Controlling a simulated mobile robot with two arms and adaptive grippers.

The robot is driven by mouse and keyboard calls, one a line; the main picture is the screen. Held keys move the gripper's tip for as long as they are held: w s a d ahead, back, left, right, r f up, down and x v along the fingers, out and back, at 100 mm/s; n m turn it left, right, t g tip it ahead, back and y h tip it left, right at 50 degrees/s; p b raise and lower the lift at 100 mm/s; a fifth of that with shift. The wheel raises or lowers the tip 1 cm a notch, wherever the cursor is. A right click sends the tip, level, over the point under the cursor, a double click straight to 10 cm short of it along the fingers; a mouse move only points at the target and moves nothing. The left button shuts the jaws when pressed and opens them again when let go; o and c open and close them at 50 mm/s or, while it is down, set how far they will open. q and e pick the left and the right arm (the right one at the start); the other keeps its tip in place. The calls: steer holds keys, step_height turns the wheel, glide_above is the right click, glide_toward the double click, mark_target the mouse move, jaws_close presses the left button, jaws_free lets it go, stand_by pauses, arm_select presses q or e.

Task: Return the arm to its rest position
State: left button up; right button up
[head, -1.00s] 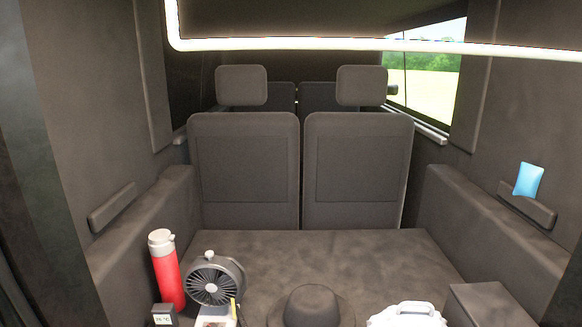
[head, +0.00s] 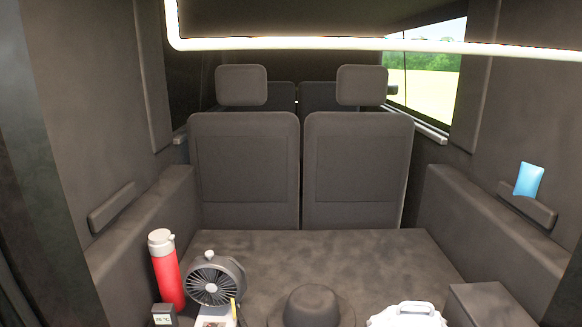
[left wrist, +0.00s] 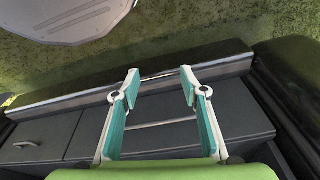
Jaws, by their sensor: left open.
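My left gripper (left wrist: 160,88) shows in the left wrist view, with two teal and white fingers spread apart. Nothing is between the fingers. Behind them are dark drawer fronts and a metal-edged sill, with green ground beyond. Neither gripper nor arm shows in the head view. My right gripper is in neither view.
A red bottle (head: 167,272), a black fan (head: 215,281), a dark hat (head: 312,306) and a white lidded item (head: 406,315) stand on the vehicle's cargo floor (head: 350,255). A dark box (head: 490,303) is at right. A drawer front (left wrist: 230,108) lies behind the fingers.

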arm_select(q)
steer(key=s+a+f+g, duration=0.1)
steer(key=s+a+f, duration=0.2)
steer(key=s+f, duration=1.2)
steer(key=shift+s+f, duration=0.2)
steer(key=shift+s, duration=0.7)
